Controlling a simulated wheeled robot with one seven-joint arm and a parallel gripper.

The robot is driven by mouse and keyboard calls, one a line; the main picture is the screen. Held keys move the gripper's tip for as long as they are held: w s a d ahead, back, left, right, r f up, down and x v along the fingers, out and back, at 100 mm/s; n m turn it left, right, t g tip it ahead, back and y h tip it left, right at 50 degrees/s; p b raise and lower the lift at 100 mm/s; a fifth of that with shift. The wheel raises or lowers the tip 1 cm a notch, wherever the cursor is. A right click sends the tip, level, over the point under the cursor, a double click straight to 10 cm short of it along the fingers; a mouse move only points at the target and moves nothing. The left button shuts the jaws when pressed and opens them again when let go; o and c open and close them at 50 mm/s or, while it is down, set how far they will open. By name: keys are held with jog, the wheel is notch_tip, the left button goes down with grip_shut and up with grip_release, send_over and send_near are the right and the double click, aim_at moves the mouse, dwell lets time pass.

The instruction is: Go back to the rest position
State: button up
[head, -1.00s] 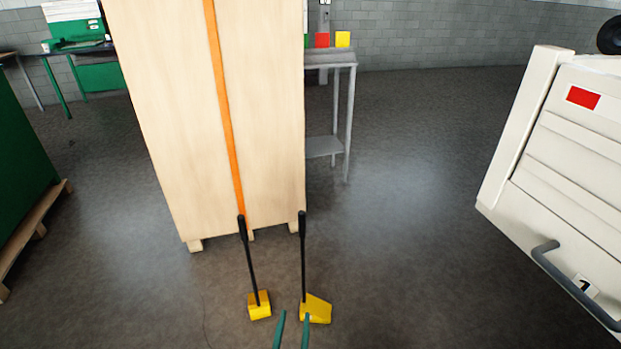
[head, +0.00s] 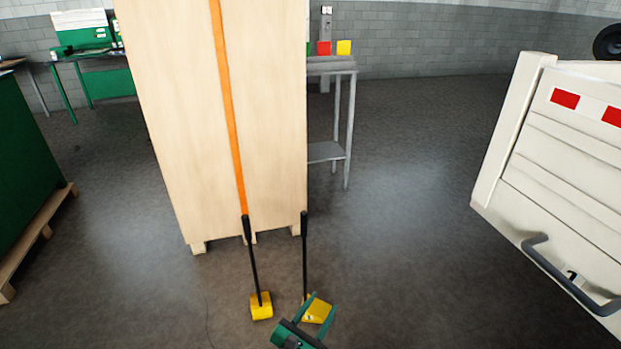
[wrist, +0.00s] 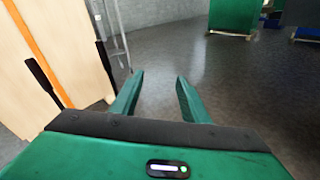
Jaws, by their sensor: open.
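My gripper (head: 322,303) is green with a dark band and shows at the bottom middle of the head view. Its two fingers are apart with nothing between them. In the wrist view my gripper (wrist: 157,85) also points out over bare floor, fingers spread and empty. In the head view it partly covers the yellow base of the right crimper (head: 304,250), whose black handle stands upright. I cannot tell whether they touch. The left crimper (head: 253,265) stands beside it, with a black handle and a yellow base.
A tall wooden crate (head: 185,120) with an orange strap (head: 228,110) stands just behind the crimpers. A grey metal table (head: 331,70) is behind it. A white tailgate (head: 560,160) with a dark handle is at right. A green box (head: 25,160) on a pallet is at left. Floor between is clear.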

jog(key=d+r+m+g, duration=0.75)
jog(key=d+m, duration=0.25)
jog(key=d, duration=0.4)
jog(key=d+r+m+g, duration=0.7)
jog(key=d+r+m, duration=0.25)
jog(key=d, duration=0.35)
jog(key=s+d+r+m+y, duration=0.3)
jog(key=s+d+r+m, duration=0.2)
jog(key=s, duration=0.5)
jog(key=s+d+r+m+y, duration=0.4)
jog(key=s+d+r+m, duration=0.2)
jog(key=s, duration=0.5)
notch_tip(320, 180, up, 3)
jog(key=m, duration=0.3)
jog(key=shift+s+d+m+y, duration=0.15)
jog(key=shift+d+m+y, duration=0.05)
jog(key=shift+m+y, duration=0.15)
jog(key=shift+f, duration=0.1)
